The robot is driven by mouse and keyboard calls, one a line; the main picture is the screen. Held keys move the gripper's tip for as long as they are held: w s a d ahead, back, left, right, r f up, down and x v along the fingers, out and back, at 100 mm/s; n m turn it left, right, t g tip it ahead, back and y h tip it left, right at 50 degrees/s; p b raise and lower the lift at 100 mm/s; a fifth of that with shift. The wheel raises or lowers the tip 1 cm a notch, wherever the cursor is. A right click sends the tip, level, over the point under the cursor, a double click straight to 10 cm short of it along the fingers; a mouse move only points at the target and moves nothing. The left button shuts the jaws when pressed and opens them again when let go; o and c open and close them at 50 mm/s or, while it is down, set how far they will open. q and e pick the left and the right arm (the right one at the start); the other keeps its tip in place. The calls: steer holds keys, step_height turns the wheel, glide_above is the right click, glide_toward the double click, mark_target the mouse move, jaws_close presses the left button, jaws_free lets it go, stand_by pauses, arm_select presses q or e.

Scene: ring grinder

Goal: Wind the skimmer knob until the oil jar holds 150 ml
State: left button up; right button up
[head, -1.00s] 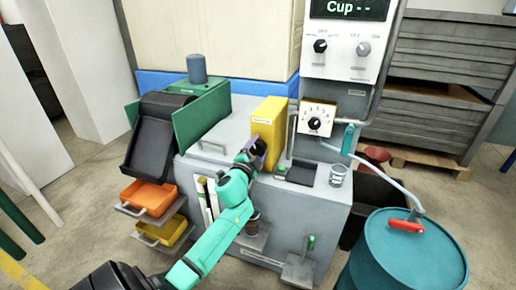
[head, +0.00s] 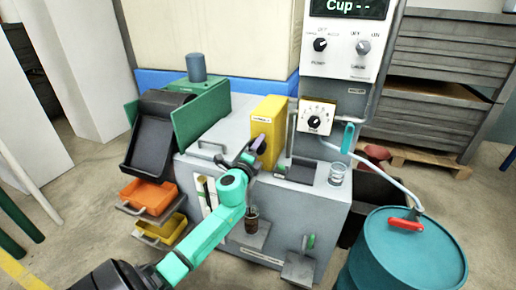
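The skimmer is a yellow box (head: 271,120) on the grey machine top, with a dark purple knob (head: 258,144) on its front left face. My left gripper (head: 250,158) is at the knob, just in front of and below it. The fingers are small and partly hidden, so I cannot tell whether they grip the knob or are open. A small jar with dark brown contents (head: 252,221), apparently the oil jar, stands on a low shelf below the skimmer. Its level in ml is too small to read. My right gripper is not in view.
A clear cup (head: 337,174) stands at the machine's right edge. A dial panel (head: 316,119) and a display reading "Cup --" (head: 352,9) are above. Orange (head: 148,196) and yellow (head: 160,232) trays sit at left, a blue drum (head: 402,255) at right.

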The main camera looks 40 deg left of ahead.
arm_select(q)
steer(key=shift+f, duration=0.1)
stand_by(0.4)
steer(key=o, duration=1.3)
steer(key=shift+s, duration=0.1)
steer(key=v, duration=1.4)
steer(key=shift+s+d, duration=0.15)
steer(key=shift+s, duration=0.05)
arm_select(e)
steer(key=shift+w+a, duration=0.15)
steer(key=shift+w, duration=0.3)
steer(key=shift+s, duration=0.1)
